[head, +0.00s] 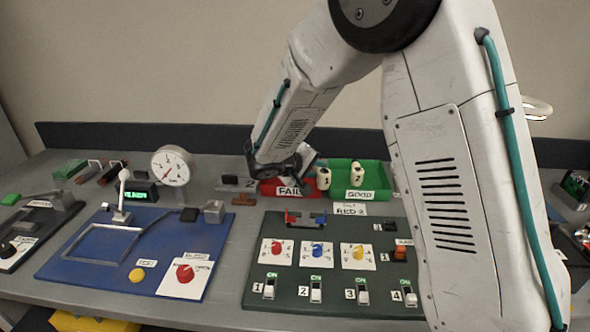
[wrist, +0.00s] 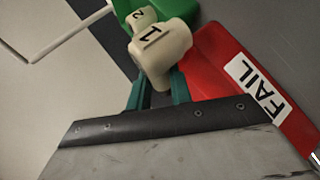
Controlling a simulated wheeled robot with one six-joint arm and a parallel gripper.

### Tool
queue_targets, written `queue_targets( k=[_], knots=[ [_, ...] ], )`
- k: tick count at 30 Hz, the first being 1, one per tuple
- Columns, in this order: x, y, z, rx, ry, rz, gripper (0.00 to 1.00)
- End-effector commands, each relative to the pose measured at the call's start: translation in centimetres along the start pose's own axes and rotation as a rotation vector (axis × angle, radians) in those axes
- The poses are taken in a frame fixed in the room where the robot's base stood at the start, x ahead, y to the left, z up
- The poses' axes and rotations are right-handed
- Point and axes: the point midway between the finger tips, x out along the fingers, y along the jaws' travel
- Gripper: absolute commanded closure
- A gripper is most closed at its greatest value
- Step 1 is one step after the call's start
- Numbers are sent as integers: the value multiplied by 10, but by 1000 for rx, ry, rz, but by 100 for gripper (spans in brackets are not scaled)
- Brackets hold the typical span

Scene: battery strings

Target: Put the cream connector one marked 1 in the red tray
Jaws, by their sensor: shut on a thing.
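The cream connector marked 1 (wrist: 160,55) is held between the teal fingers of my gripper (wrist: 157,90) in the wrist view. In the head view, this connector (head: 323,179) shows at the left end of the green tray, beside the red tray. My gripper (head: 308,162) is shut on it; the fingers are mostly hidden there. The red tray (wrist: 215,50), labelled FAIL, is right of the connector in the wrist view. In the head view, the red tray (head: 268,188) is partly hidden behind my wrist.
The green tray (head: 375,172), labelled GOOD, adjoins the red tray. A second cream connector marked 2 (head: 357,175) is at this tray. A dark green switch panel (head: 260,235) lies in front. A blue board (head: 150,225) with a gauge (head: 171,165) behind it is at left.

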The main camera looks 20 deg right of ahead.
Motion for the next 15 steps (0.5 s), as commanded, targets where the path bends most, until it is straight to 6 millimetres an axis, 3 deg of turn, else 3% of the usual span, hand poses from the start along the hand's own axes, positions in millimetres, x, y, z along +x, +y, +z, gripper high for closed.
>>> queue_targets(
  k=[9, 15],
  knots=[
    [22, -18, -80, 1, 1, -1, 100],
    [29, -23, -106, -1, 1, 0, 100]
  ],
)
